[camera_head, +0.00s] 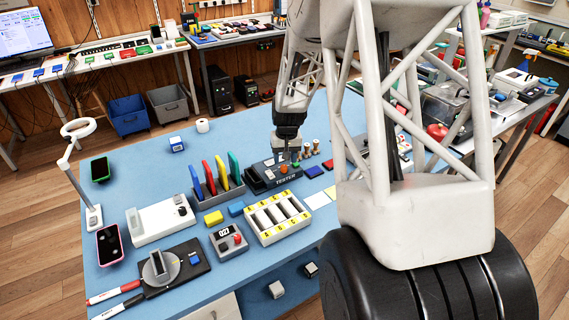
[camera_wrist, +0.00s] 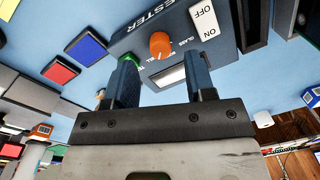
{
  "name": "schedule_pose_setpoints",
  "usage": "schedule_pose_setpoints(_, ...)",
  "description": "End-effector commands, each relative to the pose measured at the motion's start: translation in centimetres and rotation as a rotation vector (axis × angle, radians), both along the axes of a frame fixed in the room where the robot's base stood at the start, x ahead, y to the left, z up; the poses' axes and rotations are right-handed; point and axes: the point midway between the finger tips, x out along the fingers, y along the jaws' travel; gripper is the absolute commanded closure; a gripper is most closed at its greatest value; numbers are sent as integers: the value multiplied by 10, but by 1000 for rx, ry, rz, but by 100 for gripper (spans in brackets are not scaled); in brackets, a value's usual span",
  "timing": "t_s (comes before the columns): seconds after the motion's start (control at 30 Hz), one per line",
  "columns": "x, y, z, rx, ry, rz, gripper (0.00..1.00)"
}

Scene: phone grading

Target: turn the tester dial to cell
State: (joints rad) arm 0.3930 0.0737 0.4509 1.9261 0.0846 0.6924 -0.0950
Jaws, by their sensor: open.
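The dark tester (camera_head: 262,178) stands on the blue table in the head view. It shows upside down in the wrist view (camera_wrist: 228,52). Its orange dial (camera_wrist: 162,45) has small labels around it; one reads GLASS, another is partly legible. I cannot tell which label the dial points to. The dial also shows small in the head view (camera_head: 284,169). My gripper (camera_wrist: 165,62) is open and empty, its two fingers apart, above the tester. In the wrist view the dial appears in the gap between the fingers; no contact is visible.
The tester also has a white ON/OFF switch (camera_wrist: 205,20) and a pale window (camera_wrist: 172,76). A rack of coloured slabs (camera_head: 208,190) stands left of it, a white sorting tray with yellow labels (camera_head: 293,228) in front. Small wooden pegs (camera_head: 316,149) stand close behind right.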

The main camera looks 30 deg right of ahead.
Motion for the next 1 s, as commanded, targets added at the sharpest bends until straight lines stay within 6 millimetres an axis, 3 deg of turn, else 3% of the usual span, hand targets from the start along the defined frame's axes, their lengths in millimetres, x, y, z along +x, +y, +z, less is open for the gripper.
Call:
schedule_pose_setpoints(0.2,-1,-1,28,0,0,0,50)
schedule_pose_setpoints(0.4,-1,-2,41,0,1,0,50)
schedule_pose_setpoints(1.0,-1,-2,43,0,1,0,50)
